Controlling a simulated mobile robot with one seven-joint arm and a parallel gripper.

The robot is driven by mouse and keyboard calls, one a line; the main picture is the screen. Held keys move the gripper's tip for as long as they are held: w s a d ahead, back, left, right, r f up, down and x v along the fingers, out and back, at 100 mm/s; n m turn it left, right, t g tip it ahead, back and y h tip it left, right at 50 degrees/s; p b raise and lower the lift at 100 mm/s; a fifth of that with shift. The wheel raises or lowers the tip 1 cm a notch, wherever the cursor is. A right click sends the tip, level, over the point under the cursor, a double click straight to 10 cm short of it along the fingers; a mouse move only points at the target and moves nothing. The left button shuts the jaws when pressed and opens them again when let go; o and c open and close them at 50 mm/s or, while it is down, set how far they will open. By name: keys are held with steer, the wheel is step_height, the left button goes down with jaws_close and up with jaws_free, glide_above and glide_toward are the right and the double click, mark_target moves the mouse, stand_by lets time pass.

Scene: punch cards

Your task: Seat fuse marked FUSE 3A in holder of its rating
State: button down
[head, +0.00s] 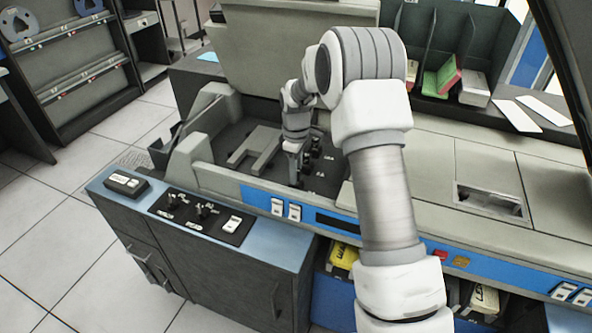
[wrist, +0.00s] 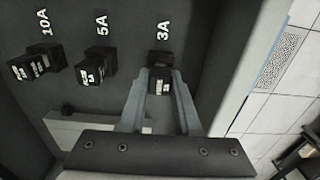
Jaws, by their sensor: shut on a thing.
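My gripper (wrist: 159,78) is shut on a small dark fuse (wrist: 160,87) with a white label too small to read for certain. The fuse is between the fingertips, right beside the black holder (wrist: 160,58) under the white 3A marking. From this angle I cannot tell whether it is inside the holder or just in front of it. Left of it are the 5A holder (wrist: 103,58) and the 10A holder (wrist: 50,57), each with a dark labelled block at it. In the head view my gripper (head: 296,178) reaches down into the open machine bay, its fingertips mostly hidden.
A pale grey bracket (head: 256,148) lies on the bay floor left of my gripper. The bay's light front wall (head: 222,178) and the raised cover (head: 270,50) bound the space. Switches (head: 286,208) line the blue front panel.

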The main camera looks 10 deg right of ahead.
steer(key=shift+f, duration=0.3)
steer(key=c, duration=0.5)
jaws_free()
steer(key=shift+c, duration=0.2)
steer(key=shift+r, duration=0.15)
step_height(320, 180, up, 17)
steer(key=p, duration=0.2)
steer(key=shift+r, duration=0.1)
